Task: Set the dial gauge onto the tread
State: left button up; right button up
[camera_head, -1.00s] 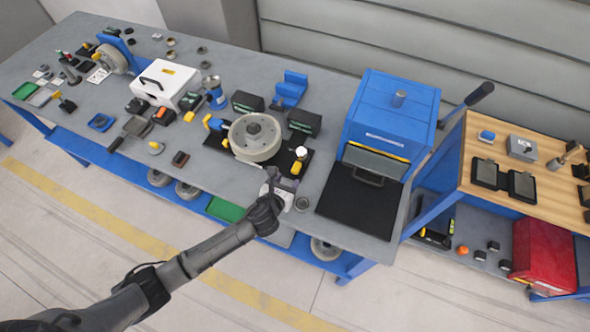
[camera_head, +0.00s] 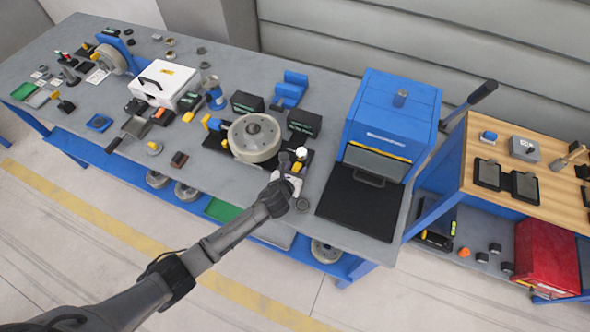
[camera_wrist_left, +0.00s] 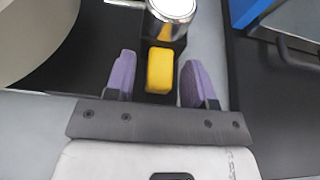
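The likely dial gauge (camera_wrist_left: 173,10) has a round silver-white top on a dark body, with a yellow block (camera_wrist_left: 160,72) on its near side. In the head view its pale top (camera_head: 301,153) shows beside the wheel. My left gripper (camera_wrist_left: 158,75) is open, with purple finger pads on either side of the yellow block and gaps visible. In the head view the left gripper (camera_head: 292,166) reaches the bench's front edge and hides part of the gauge. The pale wheel (camera_head: 246,148), with its tread around the rim, lies flat on a black base. My right gripper is not in view.
A blue machine with a black plate (camera_head: 358,205) stands right of the gripper. A small dark ring (camera_head: 303,204) lies near the bench edge. Black boxes (camera_head: 304,122) and a blue holder (camera_head: 290,89) stand behind the wheel. A white case (camera_head: 165,83) is farther left.

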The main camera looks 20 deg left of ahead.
pick_arm(q)
grip_shut()
dwell(0.3)
